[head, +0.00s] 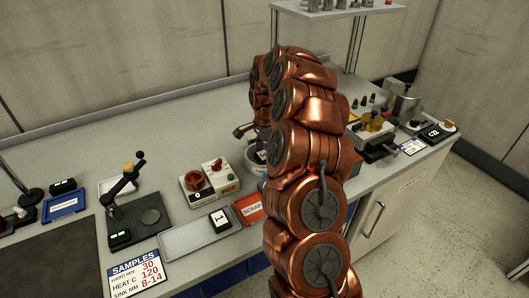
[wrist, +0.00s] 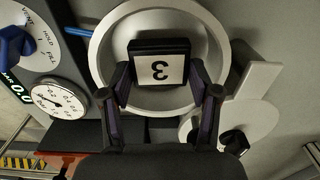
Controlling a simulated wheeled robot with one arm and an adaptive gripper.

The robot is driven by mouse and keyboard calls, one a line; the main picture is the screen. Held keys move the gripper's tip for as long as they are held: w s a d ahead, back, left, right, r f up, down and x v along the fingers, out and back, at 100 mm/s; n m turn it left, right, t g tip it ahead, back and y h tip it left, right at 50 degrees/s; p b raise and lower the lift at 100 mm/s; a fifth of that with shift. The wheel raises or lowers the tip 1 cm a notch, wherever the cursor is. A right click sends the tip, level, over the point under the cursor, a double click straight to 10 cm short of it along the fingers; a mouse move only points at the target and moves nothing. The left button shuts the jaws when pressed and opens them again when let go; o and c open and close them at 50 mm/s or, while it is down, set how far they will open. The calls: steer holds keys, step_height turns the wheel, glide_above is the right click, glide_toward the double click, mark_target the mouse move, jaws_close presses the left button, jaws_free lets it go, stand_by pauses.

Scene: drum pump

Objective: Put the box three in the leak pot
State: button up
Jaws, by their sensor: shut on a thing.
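Box three (wrist: 160,62), a dark box with a white face marked 3, is between the fingers of my gripper (wrist: 163,92) in the wrist view. My gripper is shut on it. The leak pot (wrist: 222,45) is a round pot with a pale rim, and the box appears over its opening. I cannot tell how high the box is above the pot floor. In the head view, the pot (head: 254,163) shows partly beside my arm, which hides most of the gripper and box.
A dial with a blue knob (wrist: 15,42) and a gauge (wrist: 58,100) stand left of the pot in the wrist view. A pale disc with a black knob (wrist: 236,141) lies right. A tray (head: 185,243), a box marked 1 (head: 220,221) and a red SCRAP tray (head: 250,208) are on the bench.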

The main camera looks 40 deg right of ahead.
steer(key=shift+f+b, duration=0.45)
steer(key=shift+b, duration=0.35)
stand_by(1.4)
stand_by(0.4)
steer(key=o, duration=1.2)
steer(key=shift+o, duration=0.5)
steer(key=shift+o, duration=0.6)
steer(key=shift+r, duration=0.2)
